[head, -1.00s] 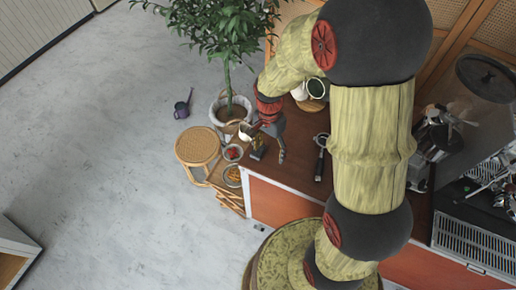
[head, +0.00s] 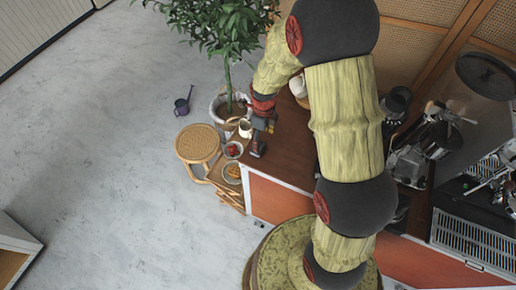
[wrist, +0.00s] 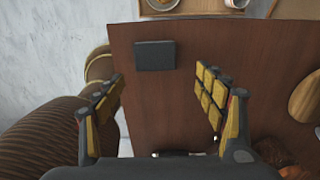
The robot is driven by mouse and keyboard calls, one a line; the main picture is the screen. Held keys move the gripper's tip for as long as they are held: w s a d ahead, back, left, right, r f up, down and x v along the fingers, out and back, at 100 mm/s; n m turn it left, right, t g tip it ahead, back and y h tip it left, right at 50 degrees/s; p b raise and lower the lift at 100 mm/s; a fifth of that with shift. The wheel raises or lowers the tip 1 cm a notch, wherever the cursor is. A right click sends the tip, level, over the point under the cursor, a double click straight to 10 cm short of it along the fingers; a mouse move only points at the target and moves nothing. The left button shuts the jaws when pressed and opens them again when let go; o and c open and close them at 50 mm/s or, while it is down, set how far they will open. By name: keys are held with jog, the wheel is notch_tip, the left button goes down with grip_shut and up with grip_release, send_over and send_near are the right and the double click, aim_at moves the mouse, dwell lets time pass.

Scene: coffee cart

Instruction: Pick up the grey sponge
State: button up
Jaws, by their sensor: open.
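A dark grey block, which looks like the grey sponge (wrist: 155,55), lies flat on the brown wooden counter near its left edge in the wrist view. My gripper (wrist: 160,80) is open and empty above the counter, with its yellow-padded fingers wide apart. The sponge appears just beyond the fingertips, between the two fingers in the picture and slightly left of centre. In the head view my gripper (head: 259,142) is over the counter's left end; I cannot make out the sponge there.
A round wooden board (wrist: 306,98) lies at the right. A rattan stool (head: 197,143) and potted plant (head: 230,105) stand left of the counter. The coffee machine (head: 470,240) is far right.

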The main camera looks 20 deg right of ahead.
jog(key=f, duration=0.2)
jog(key=a+f, duration=0.1)
jog(key=f, duration=0.2)
jog(key=shift+w+a+f, duration=0.15)
jog(key=shift+f, duration=0.35)
jog(key=shift+c, duration=1.1)
jog(key=c, duration=1)
jog(key=shift+r, duration=0.1)
